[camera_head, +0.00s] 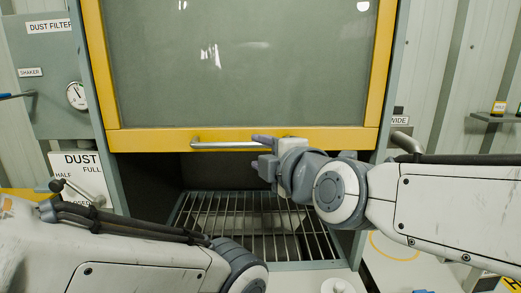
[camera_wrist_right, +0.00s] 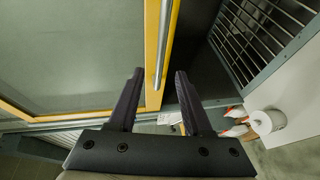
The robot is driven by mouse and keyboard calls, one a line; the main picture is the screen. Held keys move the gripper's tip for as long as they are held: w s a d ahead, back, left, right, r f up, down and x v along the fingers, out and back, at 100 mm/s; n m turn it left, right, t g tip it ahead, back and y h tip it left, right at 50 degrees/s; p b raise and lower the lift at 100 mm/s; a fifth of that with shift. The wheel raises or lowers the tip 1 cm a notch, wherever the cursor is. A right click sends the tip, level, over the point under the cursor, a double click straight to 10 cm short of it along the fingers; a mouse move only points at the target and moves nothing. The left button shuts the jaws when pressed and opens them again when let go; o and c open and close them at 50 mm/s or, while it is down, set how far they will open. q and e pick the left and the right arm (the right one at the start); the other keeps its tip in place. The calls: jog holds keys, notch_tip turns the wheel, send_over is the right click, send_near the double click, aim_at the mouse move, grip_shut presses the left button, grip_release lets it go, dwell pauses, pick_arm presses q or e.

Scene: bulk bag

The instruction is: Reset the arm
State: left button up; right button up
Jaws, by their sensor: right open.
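My right gripper (camera_head: 262,152) is open beside the right part of the metal handle (camera_head: 235,143) on the yellow-framed door. In the right wrist view its two dark fingers (camera_wrist_right: 160,78) stand apart, and the handle (camera_wrist_right: 166,45) shows between the fingertips; I cannot tell whether they touch it. Nothing is held. My right arm (camera_head: 440,205) reaches in from the right. My left arm (camera_head: 130,255) lies low across the bottom left, and its gripper is out of the picture.
The glass door (camera_head: 240,70) is raised above a dark opening with a metal grate (camera_head: 255,225). A dust filter panel (camera_head: 45,70) with a gauge and a lever (camera_head: 75,188) stand on the left. A white cylinder (camera_wrist_right: 268,122) stands on a pale surface at the right.

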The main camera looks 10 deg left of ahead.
jog(key=w+d+f+m+g+h, duration=0.1)
jog(key=d+f+m+g+h, duration=0.1)
jog(key=d+f+m, duration=0.5)
jog(key=w+d+f+m+g+h, duration=0.1)
jog(key=d+f+m+g+h, duration=0.2)
jog(key=f, duration=0.7)
jog(key=s+d+f+m+g+h, duration=0.2)
jog(key=s+d+f+m+g, duration=0.1)
jog(key=s+d+f+m, duration=0.4)
jog(key=s+d+f+m+g+h, duration=0.1)
jog(key=s+d+f+m+g, duration=0.25)
jog(key=d+f+m, duration=0.4)
jog(key=s+a+r+n+g, duration=0.1)
jog(key=s+a+r+n, duration=0.1)
jog(key=s+a+n, duration=0.2)
jog(key=s+a+r+n+g, duration=0.1)
jog(key=s+a+n, duration=0.3)
jog(key=s+a, duration=0.5)
jog(key=shift+s+a+r+y, duration=0.15)
jog(key=shift+s+r+y, duration=0.15)
jog(key=shift+s+r, duration=0.4)
jog(key=shift+w, duration=0.1)
